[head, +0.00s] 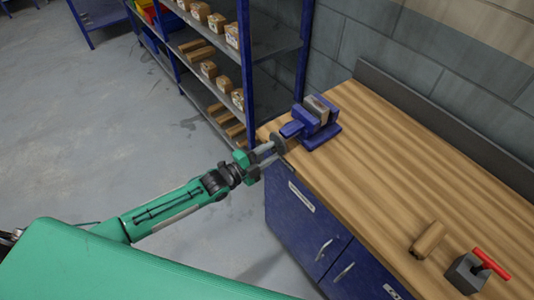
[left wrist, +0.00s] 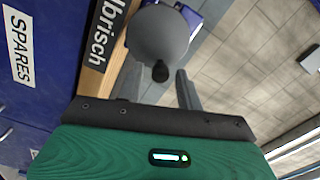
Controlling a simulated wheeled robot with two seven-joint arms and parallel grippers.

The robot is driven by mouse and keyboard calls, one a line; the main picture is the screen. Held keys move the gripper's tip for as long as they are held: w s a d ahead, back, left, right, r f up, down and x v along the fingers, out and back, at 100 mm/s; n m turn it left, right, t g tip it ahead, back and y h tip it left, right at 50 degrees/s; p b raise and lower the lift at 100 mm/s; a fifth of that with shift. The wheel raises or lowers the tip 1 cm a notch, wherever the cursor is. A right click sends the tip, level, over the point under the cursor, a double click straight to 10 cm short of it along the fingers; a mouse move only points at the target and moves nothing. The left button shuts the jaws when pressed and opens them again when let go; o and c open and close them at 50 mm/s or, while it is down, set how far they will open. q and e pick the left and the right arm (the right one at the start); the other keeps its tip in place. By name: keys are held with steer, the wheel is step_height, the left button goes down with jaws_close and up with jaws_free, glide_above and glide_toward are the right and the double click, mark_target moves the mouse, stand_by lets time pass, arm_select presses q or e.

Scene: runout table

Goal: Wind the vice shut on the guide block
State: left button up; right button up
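The blue vice (head: 318,136) stands at the far left corner of the wooden bench. A grey and tan block (head: 318,107), seemingly the guide block, sits between its jaws; I cannot tell whether both jaws touch it. The vice's grey round handwheel (head: 279,144) faces my left gripper (head: 268,156). In the left wrist view the handwheel (left wrist: 158,35) carries a dark knob (left wrist: 160,72). My left gripper (left wrist: 158,92) is open, with its fingers spread on either side of the knob and apart from it. Part of the blue vice body (left wrist: 190,18) shows behind the wheel. My right gripper is out of view.
A wooden piece (head: 428,240) and a grey block with a red handle (head: 472,272) lie near the bench's front right. The bench top (head: 390,170) between is clear. Blue shelving (head: 248,70) with boxes stands behind. Blue drawers (head: 305,225) are below the bench.

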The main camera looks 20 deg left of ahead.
arm_select(q)
steer(key=n, duration=0.8)
steer(key=shift+n, duration=0.4)
jaws_close()
steer(key=m, duration=0.3)
steer(key=shift+s+d+f+b, duration=0.1)
steer(key=shift+s+f+b, duration=0.05)
steer(key=shift+f+b, duration=0.2)
steer(key=shift+f+m, duration=0.1)
steer(key=shift+m, duration=0.3)
